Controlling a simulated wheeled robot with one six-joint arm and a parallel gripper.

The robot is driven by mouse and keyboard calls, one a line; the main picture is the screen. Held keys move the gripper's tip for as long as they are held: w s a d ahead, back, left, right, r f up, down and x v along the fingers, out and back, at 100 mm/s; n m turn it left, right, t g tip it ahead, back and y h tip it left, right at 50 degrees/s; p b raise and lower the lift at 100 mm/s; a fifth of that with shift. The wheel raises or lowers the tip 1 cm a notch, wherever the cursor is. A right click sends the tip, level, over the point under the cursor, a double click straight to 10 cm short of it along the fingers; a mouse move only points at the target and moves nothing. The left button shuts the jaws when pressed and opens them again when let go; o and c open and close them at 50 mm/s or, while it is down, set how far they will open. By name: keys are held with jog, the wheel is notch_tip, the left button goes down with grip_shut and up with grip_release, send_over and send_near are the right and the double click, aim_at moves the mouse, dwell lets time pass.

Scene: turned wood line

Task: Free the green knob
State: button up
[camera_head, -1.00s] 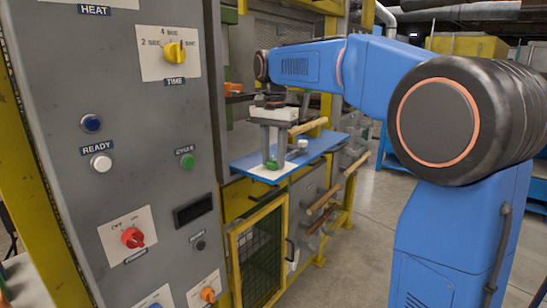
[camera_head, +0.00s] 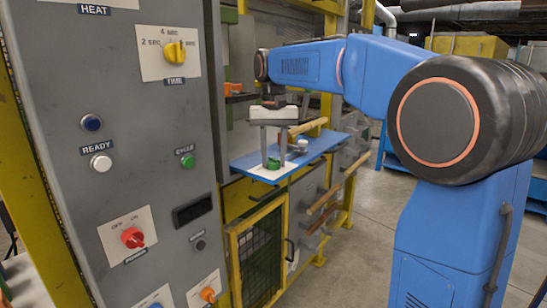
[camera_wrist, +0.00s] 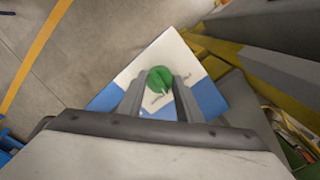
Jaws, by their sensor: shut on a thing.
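The green knob (camera_head: 273,164) sits on a white plate (camera_head: 262,173) at the near end of a blue shelf (camera_head: 243,166). My gripper (camera_head: 273,160) points straight down over it, and its two fingers stand on either side of the knob. In the wrist view the green knob (camera_wrist: 160,78) lies between the fingertips (camera_wrist: 158,80), and the jaws are shut on it. The white plate (camera_wrist: 150,62) has small dark marks beside the knob, too small to read.
A small pale-topped knob (camera_head: 302,145) stands on the blue shelf behind the gripper. A wooden bar (camera_head: 308,126) is close behind the gripper. The grey control panel (camera_head: 130,200) rises at the left. Open floor (camera_head: 345,270) lies at the right.

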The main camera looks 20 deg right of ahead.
jog(key=n, duration=0.5)
jog(key=shift+n, duration=0.3)
jog(key=n, duration=0.5)
jog(key=shift+n, duration=0.3)
jog(key=o, duration=1)
jog(key=shift+o, duration=0.2)
jog(key=shift+r, duration=0.1)
notch_tip(320, 180, up, 17)
jog(key=shift+r, duration=0.1)
